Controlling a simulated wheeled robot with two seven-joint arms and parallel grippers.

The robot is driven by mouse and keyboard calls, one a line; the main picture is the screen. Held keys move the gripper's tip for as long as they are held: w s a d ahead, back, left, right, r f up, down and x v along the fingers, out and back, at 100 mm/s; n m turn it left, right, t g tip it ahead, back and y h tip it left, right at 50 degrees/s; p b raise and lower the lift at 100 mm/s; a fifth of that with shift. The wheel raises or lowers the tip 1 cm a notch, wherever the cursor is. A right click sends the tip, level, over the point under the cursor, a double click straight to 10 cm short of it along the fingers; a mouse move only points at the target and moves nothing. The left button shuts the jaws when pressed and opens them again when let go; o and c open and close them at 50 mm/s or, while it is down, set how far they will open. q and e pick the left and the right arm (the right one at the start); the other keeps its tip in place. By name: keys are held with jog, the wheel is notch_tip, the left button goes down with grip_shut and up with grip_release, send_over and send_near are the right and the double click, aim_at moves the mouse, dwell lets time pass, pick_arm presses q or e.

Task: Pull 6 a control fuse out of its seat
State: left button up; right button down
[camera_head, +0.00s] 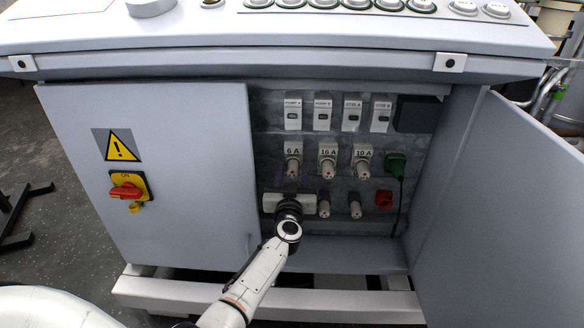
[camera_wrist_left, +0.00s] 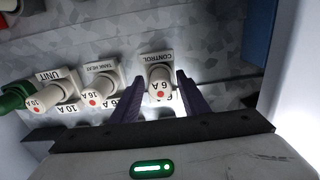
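The 6 A control fuse (camera_head: 292,166) is a white screw-in fuse in the top left seat of the cabinet's fuse panel. In the left wrist view the picture is upside down, and the fuse (camera_wrist_left: 159,86) shows a red dot and sits under a CONTROL label. My left gripper (camera_head: 292,187) is just below the fuse in the head view. In the left wrist view its two purple fingers (camera_wrist_left: 161,92) stand open on either side of the fuse, with small gaps seeming to remain. My right gripper is not in view.
The 16 A fuse (camera_head: 327,168) and 10 A fuse (camera_head: 361,168) sit alongside. A green plug with a cable (camera_head: 396,163) and a red socket (camera_head: 383,199) are farther right. Cabinet doors (camera_head: 180,200) (camera_head: 500,200) flank the opening. The control desk (camera_head: 300,40) overhangs it.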

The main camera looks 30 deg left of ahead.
aim_at(292, 174)
pick_arm(q)
grip_shut()
jog(key=shift+p+v, duration=1)
jog(key=shift+v, duration=0.35)
jog(key=shift+p+v, duration=0.95)
jog(key=shift+v, duration=0.7)
